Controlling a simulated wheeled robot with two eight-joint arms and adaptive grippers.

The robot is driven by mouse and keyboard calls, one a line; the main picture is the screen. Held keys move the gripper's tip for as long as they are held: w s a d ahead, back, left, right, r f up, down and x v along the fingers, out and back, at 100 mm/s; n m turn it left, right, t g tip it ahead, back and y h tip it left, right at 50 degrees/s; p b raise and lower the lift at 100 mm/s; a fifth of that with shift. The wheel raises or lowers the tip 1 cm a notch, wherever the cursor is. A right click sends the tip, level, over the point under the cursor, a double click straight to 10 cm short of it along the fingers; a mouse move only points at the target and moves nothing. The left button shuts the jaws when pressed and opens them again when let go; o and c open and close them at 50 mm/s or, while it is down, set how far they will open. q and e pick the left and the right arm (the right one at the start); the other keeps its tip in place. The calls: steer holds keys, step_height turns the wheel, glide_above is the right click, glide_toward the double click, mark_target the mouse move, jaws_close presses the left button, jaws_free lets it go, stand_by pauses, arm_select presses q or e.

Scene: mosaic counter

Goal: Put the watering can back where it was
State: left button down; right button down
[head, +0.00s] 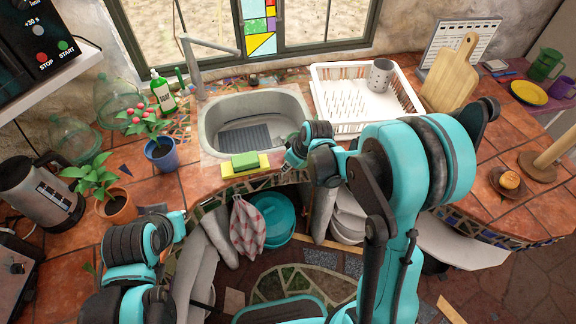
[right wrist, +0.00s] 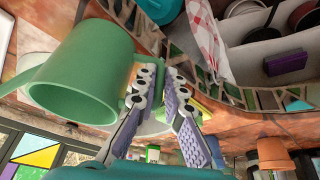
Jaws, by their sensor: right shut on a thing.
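A green can (right wrist: 75,75) with a broad round body and a handle fills the left of the right wrist view. In the head view the right gripper (head: 292,158) is at the sink's front right edge, and my arm hides the can there. My left gripper (head: 182,216) is low at the counter's front left edge; its fingers are too small to read.
The sink (head: 255,112) has a green and yellow sponge (head: 245,162) at its front rim. A white dish rack (head: 345,98) stands to its right. Potted plants (head: 117,206) and glass domes (head: 72,140) crowd the left. Tiles right of the rack are partly free.

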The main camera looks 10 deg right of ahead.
steer(key=shift+f, duration=0.15)
steer(key=c, duration=1.6)
jaws_free()
steer(key=p+v, duration=0.3)
steer(key=v, duration=0.9)
steer(key=s+d+r+m+t+h, duration=0.1)
steer(key=s+r+m, duration=0.1)
steer(key=s, duration=0.3)
steer(key=s+r+m+t, duration=0.1)
steer(key=s+r+m, duration=0.1)
steer(key=s, duration=0.3)
steer(key=s+d+r+m+t+h, duration=0.1)
steer(key=s+r+m, duration=0.2)
steer(key=s, duration=0.2)
steer(key=shift+s+d+h, duration=0.2)
steer(key=shift+d+h, duration=0.1)
steer(key=shift+d, duration=0.05)
